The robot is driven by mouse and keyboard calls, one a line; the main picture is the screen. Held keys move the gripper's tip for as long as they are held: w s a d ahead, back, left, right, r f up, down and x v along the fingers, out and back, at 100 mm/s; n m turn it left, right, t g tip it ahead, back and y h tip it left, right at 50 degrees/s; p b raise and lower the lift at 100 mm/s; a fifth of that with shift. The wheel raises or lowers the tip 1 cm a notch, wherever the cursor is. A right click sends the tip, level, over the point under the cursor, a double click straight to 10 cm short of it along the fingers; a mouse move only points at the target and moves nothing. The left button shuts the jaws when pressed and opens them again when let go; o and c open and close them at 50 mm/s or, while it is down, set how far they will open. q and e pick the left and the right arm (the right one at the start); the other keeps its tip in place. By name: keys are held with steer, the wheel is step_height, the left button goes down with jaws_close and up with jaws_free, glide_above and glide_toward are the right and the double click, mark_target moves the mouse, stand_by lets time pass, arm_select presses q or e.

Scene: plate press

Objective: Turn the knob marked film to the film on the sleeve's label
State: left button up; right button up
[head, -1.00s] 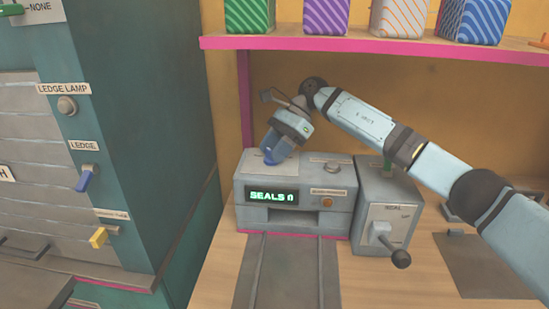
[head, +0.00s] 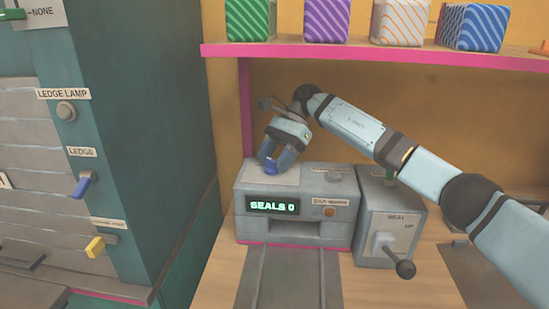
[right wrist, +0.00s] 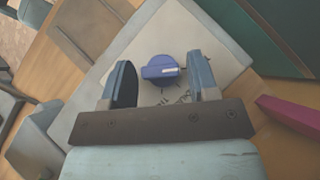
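A blue knob (head: 271,168) sits on the pale plate on top of the grey press (head: 290,185). In the right wrist view the knob (right wrist: 160,70) has a white mark on its right side, with small print below it that I cannot read. My right gripper (head: 277,157) points down at the knob from above. In the right wrist view the fingers of my right gripper (right wrist: 160,78) are apart, one on each side of the knob, with gaps between. No sleeve label is readable. My left gripper is not in view.
The press display (head: 273,206) reads SEALS 0. A seal lever box (head: 393,225) stands right of the press. A pink-edged shelf (head: 370,53) with striped boxes runs above. A teal cabinet (head: 140,120) with a ledge switch (head: 82,185) stands at left.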

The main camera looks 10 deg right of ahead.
steer(key=shift+o, duration=0.5)
steer(key=v, duration=0.7)
steer(key=shift+w+d+r, duration=0.1)
steer(key=shift+d+r, duration=0.05)
